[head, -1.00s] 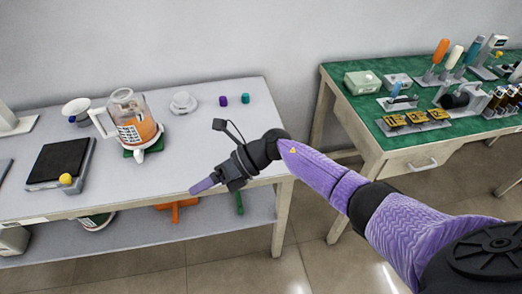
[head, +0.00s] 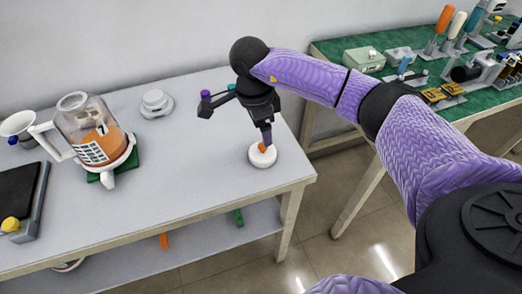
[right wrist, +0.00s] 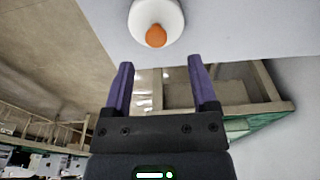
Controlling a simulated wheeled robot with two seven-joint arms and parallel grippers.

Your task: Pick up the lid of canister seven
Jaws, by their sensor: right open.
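Canister seven (head: 92,132) is a clear jug marked 7 with orange contents and a white handle, standing at the left of the table. A white round lid (head: 254,162) with an orange knob lies near the table's right end. It also shows at the top of the right wrist view (right wrist: 144,14), its knob just beyond the fingertips. My right gripper (head: 267,140) points down over this lid, its fingers partly hiding the knob. In the right wrist view, its purple fingers (right wrist: 160,65) are apart with nothing between them. My left gripper is not in view.
A pale round piece (head: 157,103) with a knob stands behind the canister. Small purple (head: 206,94) and teal cylinders sit behind my right gripper. A black-topped device (head: 18,190) is at left. A green-topped table (head: 335,48) with tools stands at right. The table's middle is clear.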

